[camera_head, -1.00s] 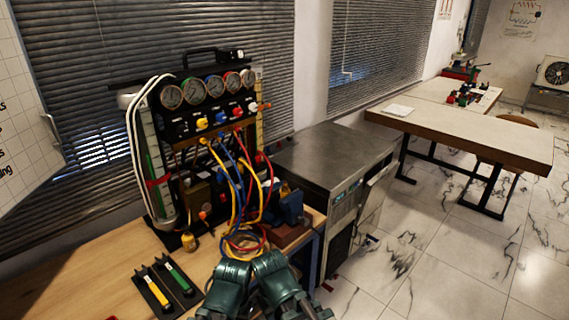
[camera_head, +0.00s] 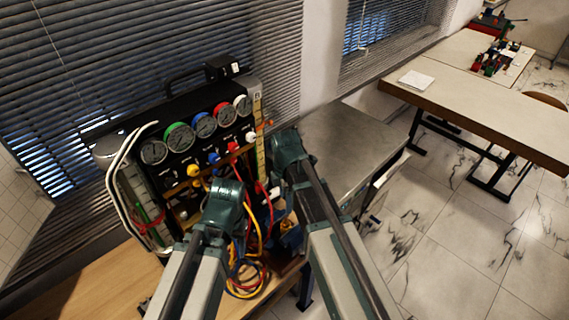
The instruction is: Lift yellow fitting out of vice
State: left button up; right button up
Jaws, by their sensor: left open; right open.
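The blue vice (camera_head: 291,236) stands on the right end of the wooden bench, partly hidden behind my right arm. I cannot make out the yellow fitting in its jaws. My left gripper (camera_head: 224,195) is open in front of the gauge rig, left of the vice. My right gripper (camera_head: 287,148) is open and raised at the rig's right side, above and beyond the vice in the picture. The fingers of both are small and mostly hidden by the wrists. Neither gripper visibly holds anything.
The gauge rig (camera_head: 205,152) carries several dials and coloured valves. Yellow, blue and red hoses (camera_head: 249,277) hang from it and coil on the wooden bench (camera_head: 100,285) near my arms. A metal cabinet (camera_head: 350,140) stands right of the bench. A long table (camera_head: 470,90) is farther right.

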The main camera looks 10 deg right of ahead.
aim_at(286, 219)
pick_arm(q)
jog(key=shift+w+r, duration=0.25)
jog(key=shift+r, duration=0.15)
pick_arm(e)
jog(key=shift+w+d+r+n, duration=0.15)
jog(key=shift+w+r+n, duration=0.15)
jog(key=shift+w+r, duration=0.15)
pick_arm(q)
jog(key=shift+f, duration=0.1)
pick_arm(e)
jog(key=shift+f, duration=0.1)
notch_tip(286, 219, down, 14)
jog(key=b, duration=1.4)
pick_arm(q)
notch_tip(286, 219, down, 14)
jog(key=shift+r, duration=0.2)
pick_arm(e)
jog(key=shift+r, duration=0.2)
grip_shut()
